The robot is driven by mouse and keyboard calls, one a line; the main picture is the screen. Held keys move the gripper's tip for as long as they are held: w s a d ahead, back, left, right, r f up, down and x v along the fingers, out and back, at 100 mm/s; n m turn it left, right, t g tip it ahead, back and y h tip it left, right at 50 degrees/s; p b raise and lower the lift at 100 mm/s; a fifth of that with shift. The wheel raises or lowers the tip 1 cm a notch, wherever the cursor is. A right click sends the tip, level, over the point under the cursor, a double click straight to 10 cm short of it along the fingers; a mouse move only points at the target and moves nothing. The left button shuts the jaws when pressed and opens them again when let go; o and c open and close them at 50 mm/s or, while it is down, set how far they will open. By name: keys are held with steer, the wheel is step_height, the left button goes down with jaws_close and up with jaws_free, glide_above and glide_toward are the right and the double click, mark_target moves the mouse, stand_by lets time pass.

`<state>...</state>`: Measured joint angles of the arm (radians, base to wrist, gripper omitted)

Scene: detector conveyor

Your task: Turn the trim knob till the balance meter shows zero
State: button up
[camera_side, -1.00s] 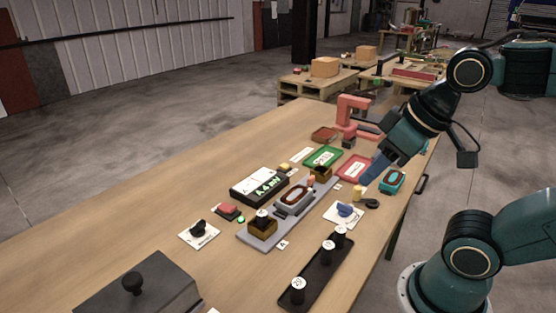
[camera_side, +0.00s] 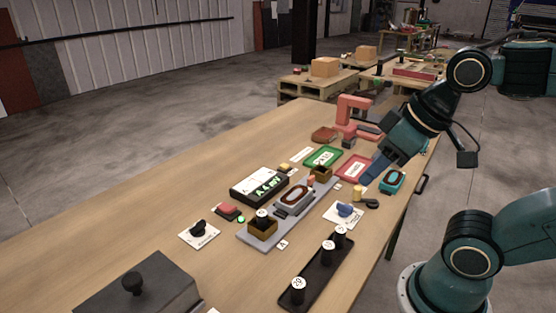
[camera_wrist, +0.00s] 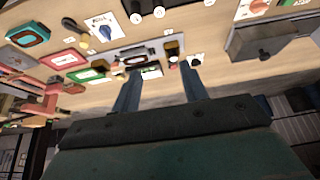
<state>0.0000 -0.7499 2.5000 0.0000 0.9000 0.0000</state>
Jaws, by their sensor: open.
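The plate lettering is too small to tell which is the trim knob. The wrist view also shows the blue knob (camera_wrist: 105,32) and the black knob (camera_wrist: 195,61). My gripper (camera_wrist: 161,68) is open and empty, above the bench, apart from both knobs.
A grey rail (camera_side: 246,238) carries a detector-like unit and brass blocks. A black tray (camera_side: 316,284) with several dark weights lies in front. A grey lidded box (camera_side: 150,288) stands near left. Green (camera_side: 325,156) and red trays lie behind. The bench's left part is bare.

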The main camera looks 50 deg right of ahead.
stand_by(0.5)
steer(key=o, duration=0.5)
steer(key=m+g, duration=0.6)
steer(key=m, duration=1.2)
glide_above(346, 204)
step_height(346, 204, down, 10)
steer(key=shift+r, duration=0.2)
steer(key=shift+f, duration=6.9)
